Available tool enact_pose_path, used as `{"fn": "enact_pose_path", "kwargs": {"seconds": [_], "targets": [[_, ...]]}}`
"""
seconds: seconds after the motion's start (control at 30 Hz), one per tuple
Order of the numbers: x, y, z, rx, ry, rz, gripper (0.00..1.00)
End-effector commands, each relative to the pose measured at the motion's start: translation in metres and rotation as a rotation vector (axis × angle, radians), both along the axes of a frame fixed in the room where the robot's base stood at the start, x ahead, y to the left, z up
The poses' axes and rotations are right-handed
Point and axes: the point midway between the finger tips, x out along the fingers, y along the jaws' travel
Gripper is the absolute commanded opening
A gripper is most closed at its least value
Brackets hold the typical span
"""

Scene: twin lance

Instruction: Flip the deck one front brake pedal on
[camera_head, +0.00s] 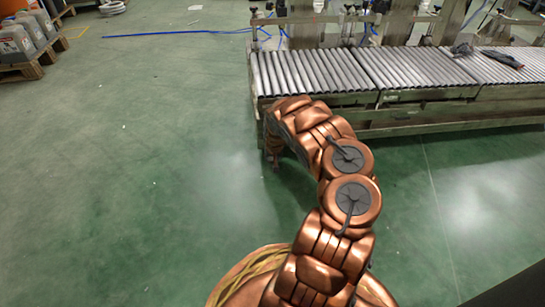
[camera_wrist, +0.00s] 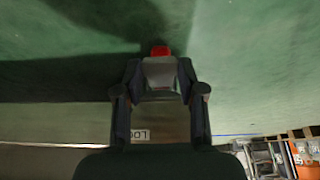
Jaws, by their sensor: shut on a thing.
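In the wrist view my gripper (camera_wrist: 160,76) has its two dark fingers on either side of a grey piece with a red end (camera_wrist: 160,51). The fingers are shut on this piece. It may be the brake pedal, but I cannot tell for sure. No deck or pedal can be made out there.
A roller conveyor (camera_head: 310,72) on a frame stands behind and right of my arm. Dark cloths (camera_head: 503,58) lie on its rollers. A pallet with grey containers (camera_head: 20,45) stands at the far left. A blue hose (camera_head: 180,33) lies on the floor. The green floor at left is clear.

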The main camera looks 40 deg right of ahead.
Motion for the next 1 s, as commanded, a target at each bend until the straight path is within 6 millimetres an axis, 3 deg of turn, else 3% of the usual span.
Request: {"fn": "enact_pose_path", "kwargs": {"seconds": [1.0], "targets": [[-0.006, 0.006, -0.014, -0.126, -0.166, 0.001, 0.04]]}}
